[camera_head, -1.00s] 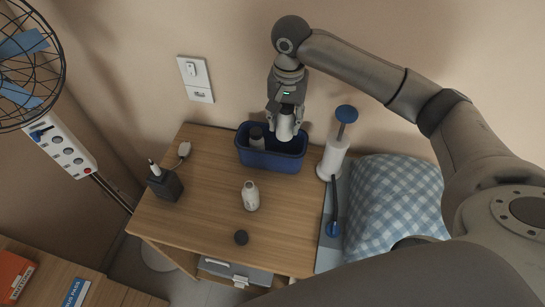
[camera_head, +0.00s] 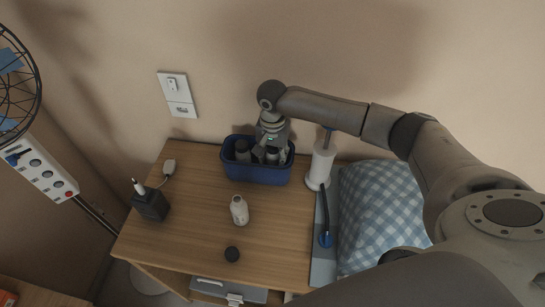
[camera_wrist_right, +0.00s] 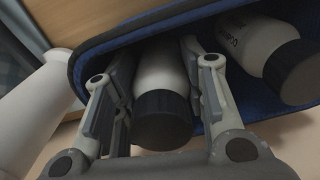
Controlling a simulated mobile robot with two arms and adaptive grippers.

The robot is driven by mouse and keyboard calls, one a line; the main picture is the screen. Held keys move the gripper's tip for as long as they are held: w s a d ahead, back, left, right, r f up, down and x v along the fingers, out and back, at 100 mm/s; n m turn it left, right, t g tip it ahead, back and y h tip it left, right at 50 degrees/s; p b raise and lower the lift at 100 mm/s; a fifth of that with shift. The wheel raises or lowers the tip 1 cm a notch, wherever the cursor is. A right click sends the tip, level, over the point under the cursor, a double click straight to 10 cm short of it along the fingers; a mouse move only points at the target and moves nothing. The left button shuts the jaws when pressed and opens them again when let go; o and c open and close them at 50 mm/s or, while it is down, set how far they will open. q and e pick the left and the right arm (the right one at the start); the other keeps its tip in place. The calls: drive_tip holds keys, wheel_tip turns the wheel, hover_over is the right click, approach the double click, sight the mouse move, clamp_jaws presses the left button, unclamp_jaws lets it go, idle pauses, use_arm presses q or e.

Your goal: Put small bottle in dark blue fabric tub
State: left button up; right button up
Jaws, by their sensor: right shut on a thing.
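The dark blue fabric tub (camera_head: 257,174) stands at the back of the wooden nightstand, against the wall. My right gripper (camera_head: 271,150) is lowered into the tub's opening. In the right wrist view it (camera_wrist_right: 155,100) is shut on a small white bottle (camera_wrist_right: 160,68) with a black cap, inside the rim of the tub (camera_wrist_right: 95,45). I cannot tell whether this bottle touches the tub's floor. A second white bottle with a dark cap (camera_wrist_right: 262,48) and lettering leans inside the tub beside it; it also shows in the head view (camera_head: 242,151). My left gripper is not in view.
A black charger block (camera_head: 150,204) is at left. A white cylinder (camera_head: 321,163) stands right of the tub, near a checked pillow (camera_head: 382,210).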

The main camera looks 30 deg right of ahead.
drive_tip(key=shift+w+f, duration=0.1)
drive_tip(key=shift+f, duration=0.4)
drive_tip(key=o, duration=0.8)
drive_tip(key=shift+f, duration=0.1)
wheel_tip(320, 180, up, 11)
drive_tip(key=shift+r+b, duration=0.1)
drive_tip(key=shift+b, duration=0.75)
drive_tip(key=shift+r, duration=0.6)
